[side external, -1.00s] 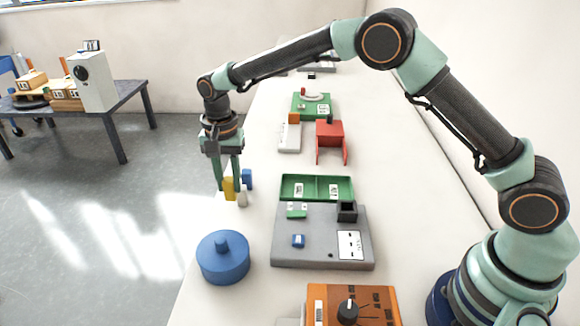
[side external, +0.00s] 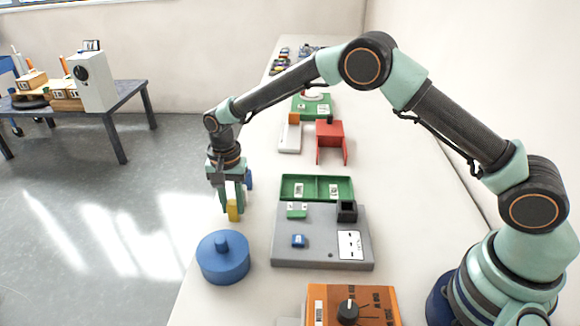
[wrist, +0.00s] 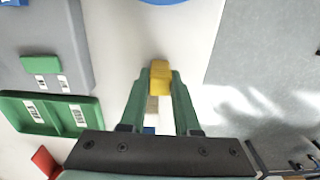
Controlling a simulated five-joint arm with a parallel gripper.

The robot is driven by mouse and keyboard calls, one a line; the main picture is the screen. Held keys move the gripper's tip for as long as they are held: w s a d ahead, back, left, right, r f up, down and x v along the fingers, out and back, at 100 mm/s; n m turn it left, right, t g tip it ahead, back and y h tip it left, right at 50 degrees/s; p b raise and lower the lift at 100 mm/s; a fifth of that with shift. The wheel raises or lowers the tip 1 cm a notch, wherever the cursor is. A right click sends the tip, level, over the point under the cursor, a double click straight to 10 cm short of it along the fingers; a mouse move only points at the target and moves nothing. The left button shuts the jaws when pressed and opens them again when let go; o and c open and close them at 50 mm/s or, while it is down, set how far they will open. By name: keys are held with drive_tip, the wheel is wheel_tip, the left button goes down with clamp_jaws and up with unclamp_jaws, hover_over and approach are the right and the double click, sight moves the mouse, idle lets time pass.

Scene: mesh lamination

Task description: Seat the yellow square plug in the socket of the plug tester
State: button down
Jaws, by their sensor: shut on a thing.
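The yellow square plug (side external: 233,210) is held between the green fingertips of my gripper (side external: 230,204), near the left edge of the bench. The wrist view also shows the plug (wrist: 160,77) between the two fingertips. The grey plug tester (side external: 285,252) lies to the right of my gripper. A black square socket (side external: 347,212) with an open top stands at its far right corner, and my gripper is well apart from it. In the wrist view only part of the tester (wrist: 35,20) shows at upper left, without the socket.
A blue round lidded thing (side external: 223,260) stands on the bench just in front of my gripper. A blue block (side external: 249,179) is behind it. A green two-part tray (side external: 317,186) adjoins the tester's far side.

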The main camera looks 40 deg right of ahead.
drive_tip(key=c, duration=0.6)
unclamp_jaws()
